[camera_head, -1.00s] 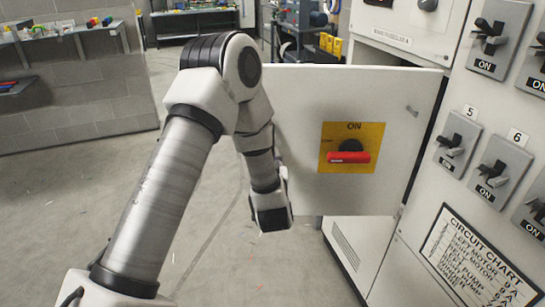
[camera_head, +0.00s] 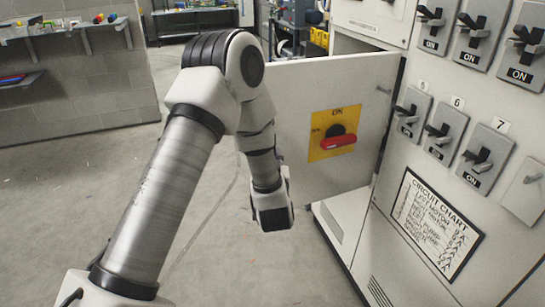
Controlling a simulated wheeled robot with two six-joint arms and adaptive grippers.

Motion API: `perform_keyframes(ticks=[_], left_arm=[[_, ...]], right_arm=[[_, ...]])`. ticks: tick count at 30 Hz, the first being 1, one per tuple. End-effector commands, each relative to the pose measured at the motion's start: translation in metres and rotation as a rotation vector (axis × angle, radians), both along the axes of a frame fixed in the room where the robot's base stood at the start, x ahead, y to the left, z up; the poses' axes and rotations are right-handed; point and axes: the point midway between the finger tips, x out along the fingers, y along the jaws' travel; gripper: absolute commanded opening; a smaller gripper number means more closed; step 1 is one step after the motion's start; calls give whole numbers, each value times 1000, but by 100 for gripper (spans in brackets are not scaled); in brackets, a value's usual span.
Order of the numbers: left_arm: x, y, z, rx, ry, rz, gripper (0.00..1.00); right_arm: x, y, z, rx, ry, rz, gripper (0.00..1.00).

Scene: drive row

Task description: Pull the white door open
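The white door (camera_head: 360,95) stands swung out from the grey-white cabinet, with its hinge side at the right and its free edge at the left beside my arm. It carries a yellow plate marked ON with a red handle (camera_head: 338,142). My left gripper (camera_head: 272,215) hangs at the end of my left arm, by the door's lower left edge. Its fingers are not clearly visible, and I cannot tell whether it touches the door. My arm hides part of the door's free edge. My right gripper is not in view.
The cabinet front (camera_head: 390,225) fills the right side, with several grey switches and a circuit chart (camera_head: 432,222). A block wall with a shelf (camera_head: 70,30) stands at the left. A workbench (camera_head: 195,22) is at the back. The concrete floor (camera_head: 90,200) is clear at the left.

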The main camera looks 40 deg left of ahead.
Motion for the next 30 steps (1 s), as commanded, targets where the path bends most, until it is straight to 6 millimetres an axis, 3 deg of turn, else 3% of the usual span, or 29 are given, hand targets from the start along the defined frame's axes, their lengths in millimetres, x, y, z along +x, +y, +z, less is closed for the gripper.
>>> perform_keyframes(ticks=[4, 5, 6, 7, 20, 30], left_arm=[[0, 0, 0, 1, -1, 2, 0], [0, 0, 0, 1, -1, 2, 24], [0, 0, 0, 1, -1, 2, 38], [0, 0, 0, 0, 0, 2, 43], [-9, -9, -1, 2, 3, -1, 43], [-72, -65, 0, 6, 5, -5, 43]], right_arm=[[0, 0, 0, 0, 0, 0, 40], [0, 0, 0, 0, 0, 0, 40], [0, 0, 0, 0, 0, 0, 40], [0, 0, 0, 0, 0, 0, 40], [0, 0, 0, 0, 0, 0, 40], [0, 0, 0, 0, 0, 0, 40]])
